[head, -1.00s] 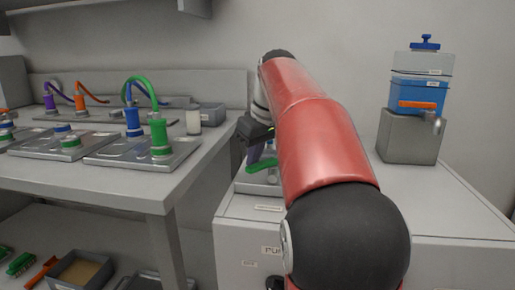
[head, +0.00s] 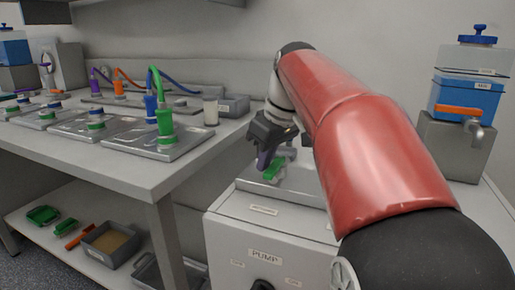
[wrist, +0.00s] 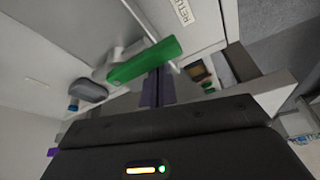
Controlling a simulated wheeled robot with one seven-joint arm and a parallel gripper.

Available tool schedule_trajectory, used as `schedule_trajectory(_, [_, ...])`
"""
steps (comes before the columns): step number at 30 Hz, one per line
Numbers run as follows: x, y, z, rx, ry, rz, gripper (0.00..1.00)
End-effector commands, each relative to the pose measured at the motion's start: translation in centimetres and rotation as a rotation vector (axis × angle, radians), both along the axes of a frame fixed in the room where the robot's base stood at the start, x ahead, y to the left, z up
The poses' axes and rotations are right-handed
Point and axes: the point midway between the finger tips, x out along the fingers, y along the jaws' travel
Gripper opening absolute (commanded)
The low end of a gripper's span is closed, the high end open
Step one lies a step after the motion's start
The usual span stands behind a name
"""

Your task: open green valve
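The green valve handle (head: 273,170) sits on a pipe fitting above the metal tray on top of the pump cabinet. In the wrist view the green handle (wrist: 145,61) lies slantwise just beyond my fingertips, its right end raised. My gripper (head: 264,160) is at the handle, pointing down. In the wrist view its purple fingers (wrist: 158,86) look close together, with their tips at the handle's lower edge. I see no part of the handle between them; whether they touch it is unclear.
The pump cabinet (head: 240,232) stands right of the grey bench (head: 120,172). The bench holds trays with a green hose connector (head: 164,122) and a white cup (head: 210,110). A blue tank (head: 465,97) with an orange-handled tap (head: 458,111) stands at the right.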

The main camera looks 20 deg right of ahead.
Motion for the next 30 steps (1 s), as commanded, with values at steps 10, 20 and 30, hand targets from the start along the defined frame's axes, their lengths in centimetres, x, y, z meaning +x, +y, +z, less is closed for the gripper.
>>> schedule_trajectory(10, [-0.2,-0.2,-0.1,0.0,0.005,-0.003,0.0])
schedule_trajectory(20, [0.1,0.0,0.0,-0.001,0.008,-0.004,0.0])
schedule_trajectory(30, [1.7,1.1,2.9,-0.001,-0.003,-0.005,0.0])
